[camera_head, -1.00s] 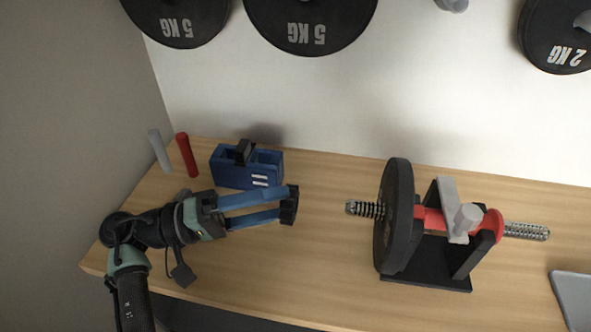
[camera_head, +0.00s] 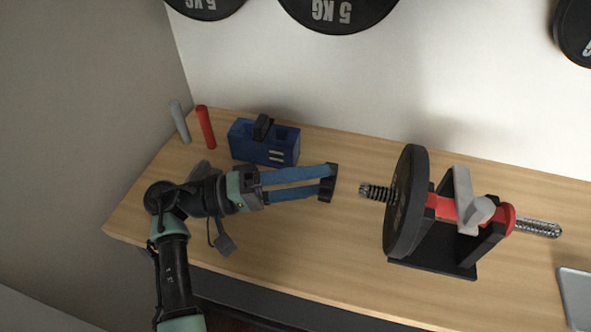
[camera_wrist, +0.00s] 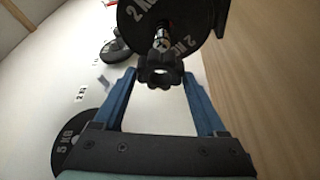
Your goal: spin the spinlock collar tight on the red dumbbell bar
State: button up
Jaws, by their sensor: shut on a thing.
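The red dumbbell bar (camera_head: 445,208) lies in a black cradle with a grey clamp (camera_head: 468,205) over its grip. A black weight plate (camera_head: 408,205) is on its left side, and the bare threaded left end (camera_head: 377,192) sticks out past it. My gripper (camera_head: 329,182) is shut on the black spinlock collar (camera_wrist: 160,68), a lobed knob held between the blue fingertips. The collar is just left of the threaded end, with a small gap in the head view. In the wrist view the collar lines up in front of the bar end and the 2 KG plate (camera_wrist: 205,22).
A blue holder (camera_head: 264,150) stands behind my gripper, with red (camera_head: 206,127) and grey (camera_head: 179,122) cylinders to its left. Weight plates (camera_head: 338,8) hang on the wall. A grey flat item (camera_head: 577,298) lies at right. The wooden desk's front middle is clear.

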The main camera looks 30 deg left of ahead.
jog(key=shift+w+d+p, duration=0.2)
jog(key=shift+d+p, duration=0.05)
jog(key=shift+d, duration=0.35)
jog(key=shift+w+d+p, duration=0.15)
jog(key=shift+d+p, duration=0.05)
jog(key=shift+d, duration=0.35)
jog(key=shift+w+d+p, duration=0.2)
jog(key=shift+d+p, duration=0.15)
jog(key=shift+d, duration=0.3)
jog(key=shift+w+d+p, duration=0.2)
jog(key=shift+d+p, duration=0.1)
jog(key=shift+d, duration=0.3)
dwell(1.2)
jog(key=o, duration=1.3)
jog(key=v, duration=1.3)
